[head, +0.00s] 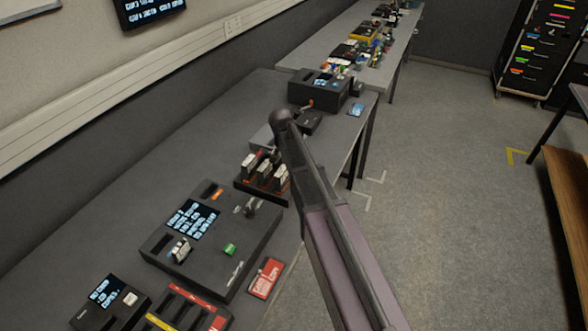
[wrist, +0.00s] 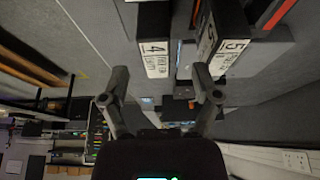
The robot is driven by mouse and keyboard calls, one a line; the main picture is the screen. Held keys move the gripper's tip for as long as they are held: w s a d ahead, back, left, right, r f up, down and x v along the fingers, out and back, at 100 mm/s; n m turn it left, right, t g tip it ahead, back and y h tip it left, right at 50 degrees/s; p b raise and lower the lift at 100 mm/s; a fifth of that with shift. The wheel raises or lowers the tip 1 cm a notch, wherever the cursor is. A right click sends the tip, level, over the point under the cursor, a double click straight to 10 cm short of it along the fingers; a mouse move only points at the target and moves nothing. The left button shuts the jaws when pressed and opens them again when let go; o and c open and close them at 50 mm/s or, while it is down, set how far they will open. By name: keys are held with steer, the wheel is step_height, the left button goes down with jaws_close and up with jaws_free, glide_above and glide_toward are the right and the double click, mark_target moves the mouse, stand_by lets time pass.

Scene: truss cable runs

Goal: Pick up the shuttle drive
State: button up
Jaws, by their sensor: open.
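Several upright white-labelled drive cartridges (head: 265,172) stand in a dark rack on the bench in the head view, just left of my arm. I cannot tell for certain which one is the shuttle drive. In the wrist view, a cartridge labelled 4 (wrist: 154,50) and one labelled 5 (wrist: 222,45) are close in front of my gripper (wrist: 161,84). My gripper is open, with nothing between its fingers. The cartridge labelled 4 lies in line with the gap, beyond the fingertips. In the head view my arm hides most of the gripper.
A large black console (head: 212,238) with a screen and a green piece stands nearer on the bench. A red card (head: 265,278) lies beside it at the bench edge. Another black device (head: 320,88) stands farther back. Open floor (head: 440,215) lies to the right.

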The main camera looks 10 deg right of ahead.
stand_by(0.4)
steer(key=shift+b+x, duration=2.4)
steer(key=shift+x, duration=0.2)
steer(key=shift+s+d, duration=0.15)
jaws_close()
